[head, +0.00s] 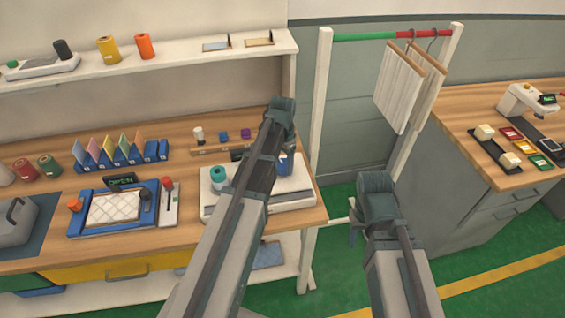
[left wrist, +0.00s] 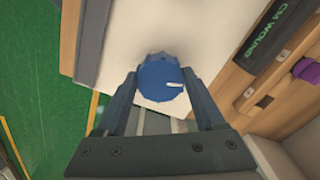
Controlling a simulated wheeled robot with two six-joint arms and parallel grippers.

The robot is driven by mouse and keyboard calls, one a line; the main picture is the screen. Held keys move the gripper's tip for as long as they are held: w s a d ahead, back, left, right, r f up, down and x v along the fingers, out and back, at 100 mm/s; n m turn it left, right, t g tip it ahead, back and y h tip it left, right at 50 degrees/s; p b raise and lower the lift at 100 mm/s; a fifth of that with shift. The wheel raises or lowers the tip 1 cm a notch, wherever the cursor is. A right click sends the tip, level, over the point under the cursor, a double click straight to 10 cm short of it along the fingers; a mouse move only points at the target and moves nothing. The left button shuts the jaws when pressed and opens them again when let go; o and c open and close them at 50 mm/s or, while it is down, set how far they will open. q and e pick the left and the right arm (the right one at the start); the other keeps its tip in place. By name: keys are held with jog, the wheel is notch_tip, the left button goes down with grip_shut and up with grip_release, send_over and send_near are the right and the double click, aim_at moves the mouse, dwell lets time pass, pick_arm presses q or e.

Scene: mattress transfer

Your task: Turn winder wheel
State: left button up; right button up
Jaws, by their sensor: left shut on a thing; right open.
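The winder wheel (left wrist: 160,80) is a round, ridged blue knob with a white mark on its right side in the left wrist view. My left gripper (left wrist: 164,88) is shut on it, one finger on each side. The wheel sits on the pale winder (head: 297,196), which stands at the right end of the wooden bench in the head view. There my left arm hides most of the wheel and the left fingers. My right gripper (head: 355,230) is open and empty, right of the bench over the green floor; its fingers are mostly hidden.
A teal spool (head: 218,174) stands on the winder's left part. A dark display (left wrist: 280,37) reads "CM WOUND". A purple spool (left wrist: 304,69) is nearby. A blue-framed tray (head: 120,208) lies left. A hanging rail (head: 385,35) and second bench (head: 470,110) stand right.

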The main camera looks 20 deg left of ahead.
pick_arm(q)
jog(key=n, duration=0.7)
jog(key=shift+d, duration=0.15)
jog(key=n, duration=0.6)
jog(key=shift+d+n, duration=0.1)
jog(key=shift+n, duration=0.3)
jog(key=n, duration=0.7)
jog(key=shift+w, duration=0.15)
jog(key=n, duration=0.6)
jog(key=shift+w, duration=0.1)
jog(key=shift+n, duration=0.4)
jog(key=o, duration=1.4)
jog(key=shift+c, duration=0.2)
jog(key=shift+r, duration=0.1)
